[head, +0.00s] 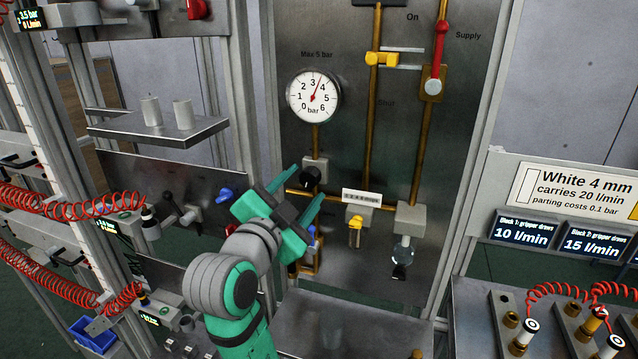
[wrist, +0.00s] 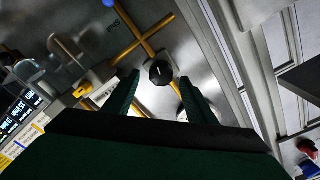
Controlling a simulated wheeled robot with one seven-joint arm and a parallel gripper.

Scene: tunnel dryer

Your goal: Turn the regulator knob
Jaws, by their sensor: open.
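The regulator knob (head: 310,177) is a small black knob on a grey block in the brass pipework below the round gauge. In the wrist view the black knob (wrist: 160,72) has a white mark on its face. My gripper (head: 309,183) is open, its two green fingers pointing at the panel. In the wrist view my gripper (wrist: 159,89) has one fingertip on each side of the knob, with no clear contact; how deep they reach I cannot tell. The white gauge (head: 313,97), labelled "Max 5 bar" above, has its red needle between 3 and 4.
A yellow-handled valve (head: 382,59) and a red supply lever (head: 440,50) sit higher on the panel. A yellow tap (head: 355,232) and a clear bowl (head: 403,252) are right of the knob. A shelf with two grey cylinders (head: 151,111) stands left.

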